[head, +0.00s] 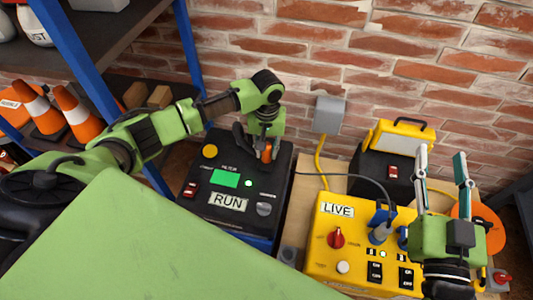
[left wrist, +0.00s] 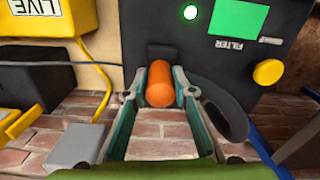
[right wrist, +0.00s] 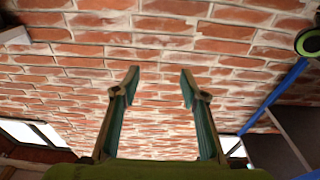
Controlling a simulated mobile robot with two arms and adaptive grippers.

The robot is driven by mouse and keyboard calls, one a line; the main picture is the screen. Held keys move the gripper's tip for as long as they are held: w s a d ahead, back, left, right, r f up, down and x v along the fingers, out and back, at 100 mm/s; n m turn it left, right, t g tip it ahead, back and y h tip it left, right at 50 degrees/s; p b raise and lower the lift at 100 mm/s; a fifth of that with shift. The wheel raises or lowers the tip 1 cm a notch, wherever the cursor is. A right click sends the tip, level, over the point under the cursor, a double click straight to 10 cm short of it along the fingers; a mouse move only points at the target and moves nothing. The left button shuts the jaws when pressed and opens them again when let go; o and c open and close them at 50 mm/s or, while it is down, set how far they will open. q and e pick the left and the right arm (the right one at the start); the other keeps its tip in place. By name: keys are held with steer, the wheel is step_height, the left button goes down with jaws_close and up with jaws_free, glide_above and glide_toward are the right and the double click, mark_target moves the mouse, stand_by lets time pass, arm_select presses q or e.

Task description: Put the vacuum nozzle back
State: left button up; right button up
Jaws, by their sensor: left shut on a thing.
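The vacuum is a black box with a green display, a yellow knob and a RUN label (head: 228,203). An orange cylindrical part, which I take to be the vacuum nozzle (head: 267,152), is at its back right corner. In the left wrist view the nozzle (left wrist: 160,84) lies between the fingers of my left gripper (left wrist: 155,92), which is shut on it. Its far end meets the black vacuum body; whether it is seated is hidden. A black hose (left wrist: 226,112) curves beside it. My right gripper (head: 441,162) is open and empty above the yellow LIVE box, its fingers facing the brick wall.
The yellow LIVE box (head: 325,240) with a red knob and plugs stands right of the vacuum. A grey wall box (head: 328,115) has a yellow cable. Blue shelving (head: 72,45) with orange cones is at left.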

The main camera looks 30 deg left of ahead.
arm_select(q)
steer(key=shift+f, duration=0.55)
arm_select(e)
steer(key=r, duration=0.1)
steer(key=r+t, duration=0.1)
steer(key=shift+s+a+r, duration=0.1)
steer(key=shift+s+r, duration=0.1)
steer(key=shift+r, duration=0.1)
steer(key=shift+f, duration=0.15)
arm_select(q)
steer(key=shift+f, duration=0.1)
steer(key=o, duration=1)
steer(key=shift+o, duration=0.3)
arm_select(e)
steer(key=shift+f, duration=0.2)
